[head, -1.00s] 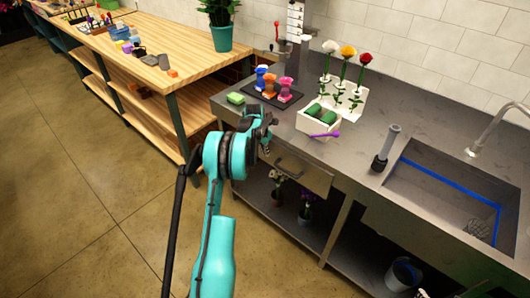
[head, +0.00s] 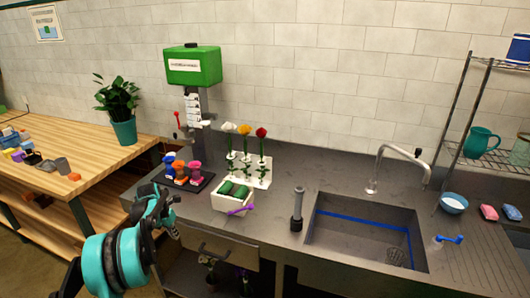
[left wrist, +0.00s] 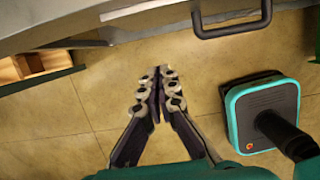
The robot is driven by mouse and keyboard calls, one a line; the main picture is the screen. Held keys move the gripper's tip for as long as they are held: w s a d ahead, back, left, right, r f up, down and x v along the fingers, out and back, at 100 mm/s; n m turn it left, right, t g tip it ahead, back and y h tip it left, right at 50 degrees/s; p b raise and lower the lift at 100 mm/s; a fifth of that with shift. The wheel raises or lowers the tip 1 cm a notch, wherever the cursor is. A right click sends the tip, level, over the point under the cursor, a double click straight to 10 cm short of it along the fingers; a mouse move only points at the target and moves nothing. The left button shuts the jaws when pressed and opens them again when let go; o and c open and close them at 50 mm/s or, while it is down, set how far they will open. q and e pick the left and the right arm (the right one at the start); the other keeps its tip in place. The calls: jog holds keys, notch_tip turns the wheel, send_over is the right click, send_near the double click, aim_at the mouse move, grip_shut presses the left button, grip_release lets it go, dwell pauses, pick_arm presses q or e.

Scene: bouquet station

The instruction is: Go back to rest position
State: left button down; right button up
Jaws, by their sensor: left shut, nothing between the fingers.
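My left gripper (head: 164,211) is in front of the grey counter's left part, near its front edge, in the head view. In the left wrist view its two fingers (left wrist: 158,88) are together with nothing between them, above the tan floor. My right gripper is in neither view now.
A drawer handle (left wrist: 232,28) is close in the wrist view. A wooden table (head: 110,160) stands left.

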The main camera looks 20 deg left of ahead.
pick_arm(q)
jog(key=s+d+r+m+t, duration=0.1)
jog(key=s+d+r+m, duration=0.4)
jog(key=d+r+m, duration=0.45)
jog(key=s+d+r+m+t, duration=0.1)
jog(key=s+d+r+m, duration=0.45)
jog(key=d, duration=0.75)
jog(key=s+d+f+m+t, duration=0.2)
jog(key=s+d+m, duration=1.1)
jog(key=s+m, duration=0.4)
jog(key=m, duration=0.3)
jog(key=shift+d, duration=0.4)
